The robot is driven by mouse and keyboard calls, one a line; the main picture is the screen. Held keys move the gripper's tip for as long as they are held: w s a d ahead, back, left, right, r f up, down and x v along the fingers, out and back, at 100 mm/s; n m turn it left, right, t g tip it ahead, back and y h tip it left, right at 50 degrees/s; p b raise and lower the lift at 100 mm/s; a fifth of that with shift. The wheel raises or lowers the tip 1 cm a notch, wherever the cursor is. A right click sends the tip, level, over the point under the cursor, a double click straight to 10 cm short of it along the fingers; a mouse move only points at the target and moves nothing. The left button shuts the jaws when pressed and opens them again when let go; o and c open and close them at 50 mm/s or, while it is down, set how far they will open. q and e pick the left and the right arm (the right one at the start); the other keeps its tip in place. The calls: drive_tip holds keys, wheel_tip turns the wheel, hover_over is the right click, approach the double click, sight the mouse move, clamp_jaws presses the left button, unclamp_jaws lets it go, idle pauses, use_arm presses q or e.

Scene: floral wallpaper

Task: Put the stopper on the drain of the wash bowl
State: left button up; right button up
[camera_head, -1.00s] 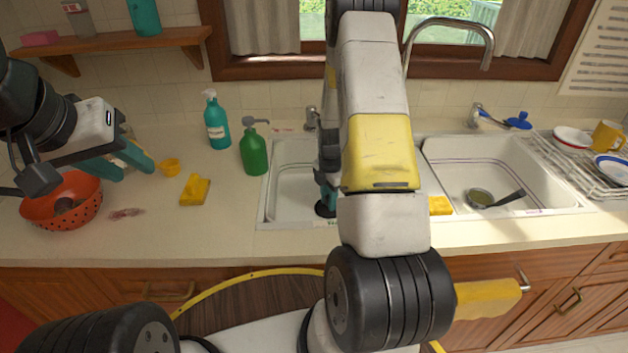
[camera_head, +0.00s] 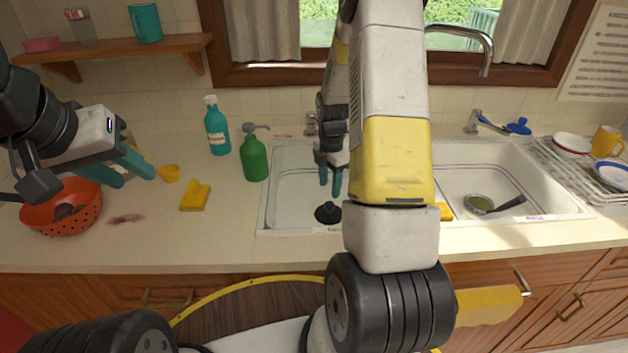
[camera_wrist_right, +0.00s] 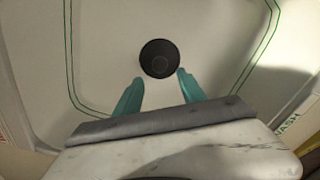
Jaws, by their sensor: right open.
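The black stopper (camera_head: 327,212) sits in the left basin, the wash bowl (camera_head: 285,213), close to its front wall. In the right wrist view the stopper (camera_wrist_right: 159,58) is a dark round disc on the pale basin floor, with a green line and the word WASH around it. No drain opening shows; whether the stopper covers it I cannot tell. My right gripper (camera_head: 330,188) has its teal fingers apart and empty, just behind and above the stopper; its fingers (camera_wrist_right: 160,76) are clear of it. My left gripper (camera_head: 136,179) is open and empty over the left counter.
A green bottle (camera_head: 254,158) and a teal bottle (camera_head: 216,130) stand left of the wash bowl. The right basin (camera_head: 470,160) holds a pan (camera_head: 482,203). A dish rack (camera_head: 590,165) is at far right.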

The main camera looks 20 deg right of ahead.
drive_tip(key=s+a+r+m+t, duration=0.1)
drive_tip(key=s+a+r+m, duration=0.15)
drive_tip(key=r, duration=0.45)
drive_tip(key=s+a+r+m+t, duration=0.1)
drive_tip(key=s+a+r+m, duration=0.1)
drive_tip(key=r+m, duration=0.35)
drive_tip(key=s+a+r+m+t, duration=0.1)
drive_tip(key=s+a+r, duration=0.1)
drive_tip(key=r, duration=0.6)
drive_tip(key=s+a+r+m+t+y, duration=0.1)
drive_tip(key=s+a+r+m, duration=0.1)
drive_tip(key=s+r+m, duration=0.2)
drive_tip(key=s+a+r+m+t+y, duration=0.1)
drive_tip(key=s+a+r+m+t, duration=0.1)
drive_tip(key=s+m, duration=0.5)
drive_tip(key=s+a+r, duration=0.1)
drive_tip(key=s+r, duration=0.1)
drive_tip(key=s, duration=0.2)
drive_tip(key=shift+s+a+r+m, duration=0.3)
drive_tip(key=shift+r, duration=0.05)
